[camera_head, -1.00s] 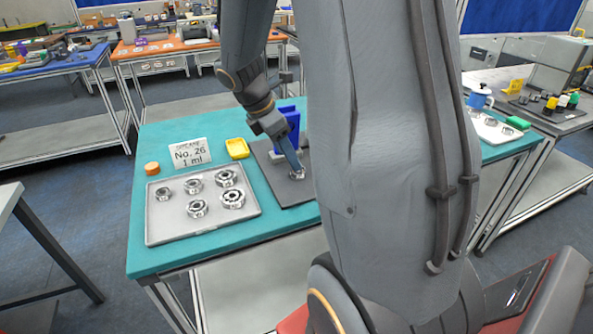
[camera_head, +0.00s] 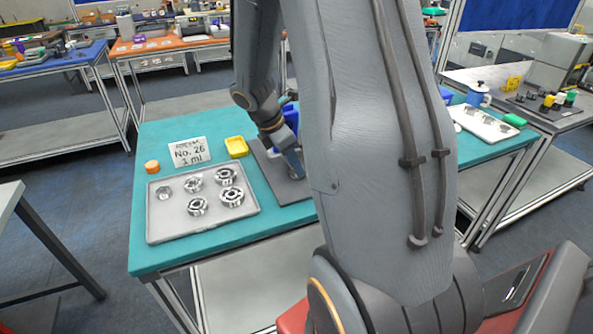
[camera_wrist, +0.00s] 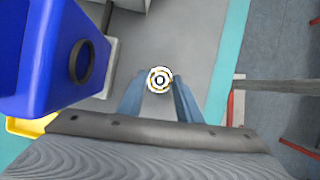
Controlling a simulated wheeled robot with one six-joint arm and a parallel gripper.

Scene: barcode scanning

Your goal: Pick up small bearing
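In the wrist view, a small round bearing (camera_wrist: 160,79), with a bright ring and dark centre, lies between the tips of my gripper (camera_wrist: 160,88). The two blue-grey fingers are on either side of it, very close; whether they press on it or leave a thin gap is unclear. In the head view, my gripper (camera_head: 295,167) points down low over the grey mat (camera_head: 269,168) on the teal table. The bearing at its tips is not clearly visible there. Several other bearings (camera_head: 230,196) sit on the light grey tray (camera_head: 170,228) to the left.
A blue holder (camera_wrist: 50,50) with a round hole stands close left of my gripper in the wrist view. A yellow dish (camera_head: 236,147), a sign reading No. 26 (camera_head: 188,152) and an orange cap (camera_head: 152,167) stand behind the tray. A white tray (camera_head: 480,125) lies at the right.

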